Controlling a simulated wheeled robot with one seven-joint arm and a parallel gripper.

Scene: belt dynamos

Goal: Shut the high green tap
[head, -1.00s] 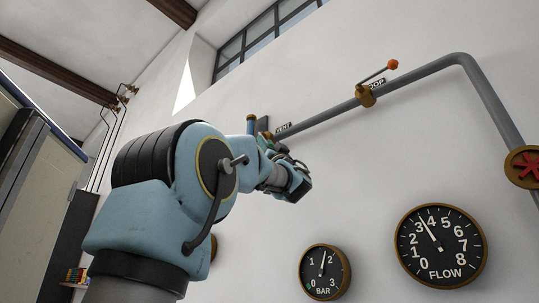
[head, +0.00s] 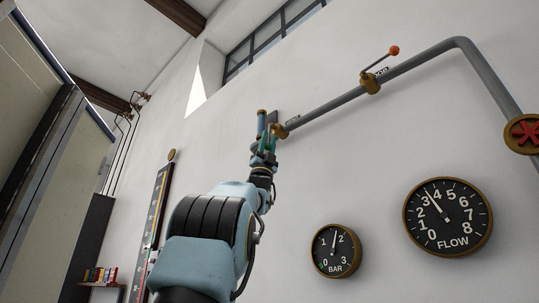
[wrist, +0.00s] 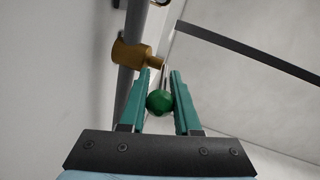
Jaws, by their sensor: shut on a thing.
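The high green tap has a brass body (wrist: 135,54) on the grey pipe, with a thin metal lever ending in a green ball knob (wrist: 159,103). In the wrist view my gripper (wrist: 160,98) has its two teal fingers closed on either side of the knob. The lever looks roughly in line with the pipe in that view. In the head view the tap's brass body (head: 278,131) sits high on the wall at the pipe's left end. My gripper (head: 267,142) is just left of and below it, and the knob is largely hidden there.
Along the same grey pipe (head: 425,66) are an orange-knobbed tap (head: 370,83) and a red handwheel (head: 525,133). Below hang a BAR gauge (head: 336,250), near 1.5, and a FLOW gauge (head: 447,219), near 3.5. A tall scale board (head: 154,226) stands left of my arm.

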